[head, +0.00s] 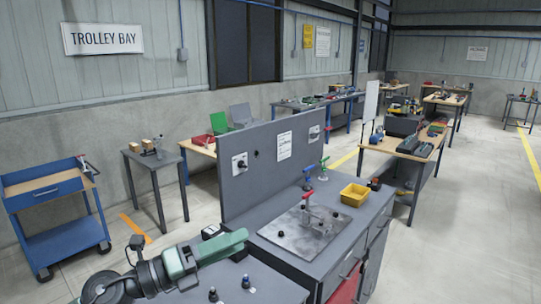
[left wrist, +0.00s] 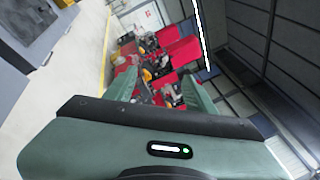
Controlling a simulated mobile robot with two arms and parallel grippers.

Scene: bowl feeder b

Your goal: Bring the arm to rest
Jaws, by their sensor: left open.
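My left arm comes in from the lower left of the head view, with its green and dark left gripper (head: 222,247) held over the near edge of the grey workbench (head: 290,250). In the left wrist view the two green fingers of the left gripper (left wrist: 160,85) stand apart, with nothing seen between them. The gripper is open and empty. It appears apart from the bench panel; its exact height is hard to tell. My right gripper is in neither view.
The bench holds a metal plate (head: 302,233) with a red-handled clamp, a yellow bin (head: 355,195) and an upright grey panel (head: 255,170). A blue trolley (head: 55,205) and a small table (head: 155,160) stand left. Open floor lies to the right.

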